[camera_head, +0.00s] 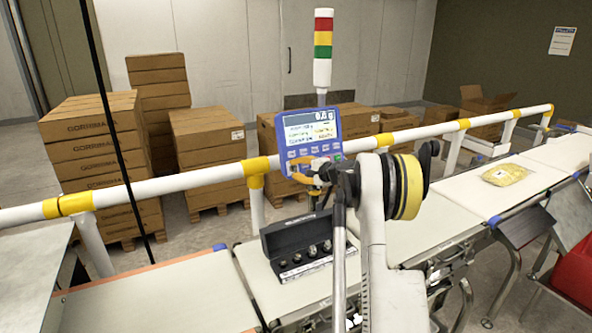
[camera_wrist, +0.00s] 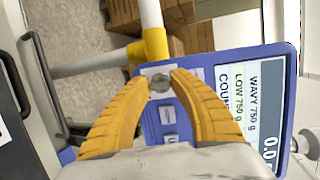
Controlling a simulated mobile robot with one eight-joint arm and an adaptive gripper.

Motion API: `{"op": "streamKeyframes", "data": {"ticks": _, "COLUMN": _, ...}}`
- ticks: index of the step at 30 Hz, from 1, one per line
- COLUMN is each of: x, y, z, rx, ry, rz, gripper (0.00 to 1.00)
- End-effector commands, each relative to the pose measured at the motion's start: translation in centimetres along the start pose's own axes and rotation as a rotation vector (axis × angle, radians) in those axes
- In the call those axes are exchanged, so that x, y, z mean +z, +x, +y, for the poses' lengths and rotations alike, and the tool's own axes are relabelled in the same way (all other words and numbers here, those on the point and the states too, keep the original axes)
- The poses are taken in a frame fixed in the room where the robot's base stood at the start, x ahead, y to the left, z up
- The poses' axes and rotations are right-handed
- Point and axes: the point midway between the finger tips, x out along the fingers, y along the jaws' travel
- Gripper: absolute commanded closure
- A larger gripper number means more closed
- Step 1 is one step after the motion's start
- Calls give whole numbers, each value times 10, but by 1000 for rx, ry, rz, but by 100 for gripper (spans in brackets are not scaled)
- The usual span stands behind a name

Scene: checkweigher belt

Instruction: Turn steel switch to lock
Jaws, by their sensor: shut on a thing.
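The blue checkweigher terminal (camera_head: 268,140) stands on the rail behind the belt, its screen lit and showing 0.0 g. In the wrist view the terminal (camera_wrist: 291,70) lies sideways, with its screen and some keys in sight. The small round steel switch (camera_wrist: 160,83) sits on a pale plate at the terminal's lower edge, between my yellow fingertips. My gripper (camera_wrist: 160,80) is shut on the switch. In the head view my gripper (camera_head: 312,172) is at the terminal's lower edge, and the switch cannot be made out there.
A black case of weights (camera_head: 296,246) lies open on the belt below the terminal. A white rail with yellow joints (camera_head: 258,166) runs behind the belt. A yellow bag (camera_head: 506,174) lies on the belt at right. Stacked boxes (camera_head: 95,150) stand behind the rail.

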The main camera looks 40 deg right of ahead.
Motion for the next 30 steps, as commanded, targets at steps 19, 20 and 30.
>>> {"op": "streamKeyframes", "data": {"ticks": 19, "x": 0, "y": -2, "z": 0, "rx": -1, "ry": 1, "rz": 1, "gripper": 50}}
{"op": "streamKeyframes", "data": {"ticks": 20, "x": 0, "y": -4, "z": 0, "rx": -1, "ry": 1, "rz": 1, "gripper": 50}}
{"op": "streamKeyframes", "data": {"ticks": 30, "x": -1, "y": -70, "z": 0, "rx": 0, "ry": 2, "rz": 3, "gripper": 50}}
